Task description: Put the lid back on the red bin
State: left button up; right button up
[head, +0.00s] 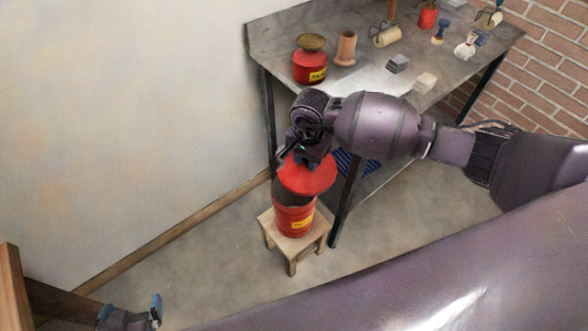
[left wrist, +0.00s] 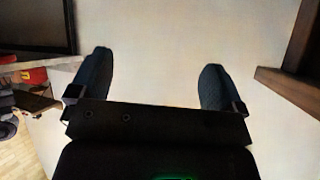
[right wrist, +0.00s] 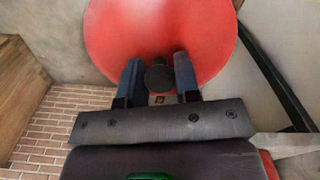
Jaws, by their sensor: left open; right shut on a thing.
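The red bin (head: 294,220) stands upright on a small wooden stool, with a yellow label on its front. Its dark upper part shows below the lid. The red round lid (head: 312,178) is above the bin, shifted a little to the right of it; I cannot tell whether they touch. My right gripper (right wrist: 158,80) is shut on the lid's dark knob (right wrist: 160,76); the red disc (right wrist: 160,30) fills the top of the right wrist view. My left gripper (head: 157,308) is open and empty, low at the left; its two fingers also show in the left wrist view (left wrist: 155,80).
The wooden stool (head: 291,246) stands beside a dark-legged workbench (head: 275,40). On the bench are a red can (head: 310,66), a brown cylinder (head: 346,47), grey blocks (head: 398,63) and several tools. A pale wall is at left, a brick wall at right.

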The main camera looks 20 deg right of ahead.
pick_arm(q)
notch_tip(320, 180, down, 8)
jog(key=b, duration=0.8)
jog(key=shift+w+d+r+g, duration=0.2)
jog(key=shift+d+r+g, duration=0.05)
jog(key=shift+d+g, duration=0.1)
pick_arm(e)
jog(key=w+f+m, duration=0.3)
jog(key=f+m, duration=0.6)
jog(key=w+a+f+m, duration=0.1)
jog(key=w+f+m, duration=0.2)
jog(key=f+m, duration=0.6)
jog(key=shift+a+m, duration=0.2)
jog(key=shift+m, duration=0.2)
pick_arm(q)
jog(key=shift+s+a+f, duration=0.1)
jog(key=shift+s+a, duration=0.05)
jog(key=shift+s, duration=0.15)
pick_arm(e)
jog(key=shift+w, duration=0.1)
pick_arm(q)
jog(key=shift+w+r, duration=0.2)
jog(key=shift+r, duration=0.15)
pick_arm(e)
jog(key=shift+f, duration=0.15)
pick_arm(q)
jog(key=shift+r, duration=0.2)
dwell(0.5)
dwell(0.3)
